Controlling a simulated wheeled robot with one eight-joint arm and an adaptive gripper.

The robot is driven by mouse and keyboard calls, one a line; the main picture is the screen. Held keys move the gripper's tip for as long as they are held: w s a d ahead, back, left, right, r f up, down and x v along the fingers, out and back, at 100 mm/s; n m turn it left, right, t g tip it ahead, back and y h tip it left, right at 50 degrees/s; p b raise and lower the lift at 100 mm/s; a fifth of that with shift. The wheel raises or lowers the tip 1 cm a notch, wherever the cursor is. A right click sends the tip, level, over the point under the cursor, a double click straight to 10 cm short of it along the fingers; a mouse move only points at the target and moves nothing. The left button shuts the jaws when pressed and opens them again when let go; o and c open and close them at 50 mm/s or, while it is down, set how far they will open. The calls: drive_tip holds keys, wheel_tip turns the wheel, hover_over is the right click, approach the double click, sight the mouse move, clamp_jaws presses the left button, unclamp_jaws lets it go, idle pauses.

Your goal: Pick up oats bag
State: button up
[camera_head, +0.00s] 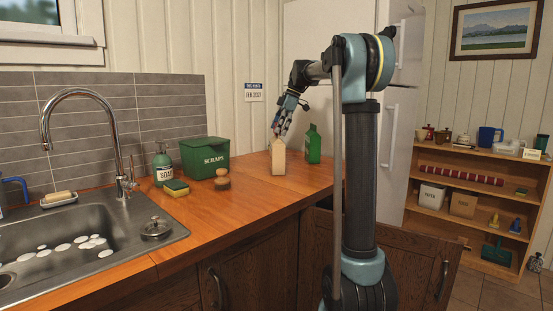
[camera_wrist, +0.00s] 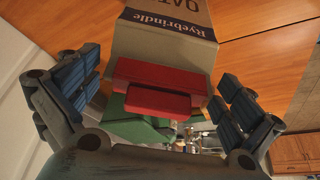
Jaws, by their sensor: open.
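The oats bag (camera_head: 278,159) is a tan, upright pack on the wooden counter near the wall. My gripper (camera_head: 280,127) is just above the bag's top, pointing down. In the wrist view my gripper (camera_wrist: 160,75) is open, with its blue-padded fingers spread on either side of the red piece. I cannot tell whether any finger touches the bag.
A green carton (camera_head: 313,146) stands close to the right of the bag. A green scraps bin (camera_head: 205,157), soap bottle (camera_head: 162,165), sponge (camera_head: 176,188) and brush (camera_head: 222,180) stand to the left. The sink (camera_head: 70,251) is further left. Counter in front of the bag is clear.

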drive_tip(key=shift+a+f, duration=0.25)
drive_tip(key=shift+f, duration=0.25)
drive_tip(key=c, duration=1.6)
drive_tip(key=shift+r, duration=0.1)
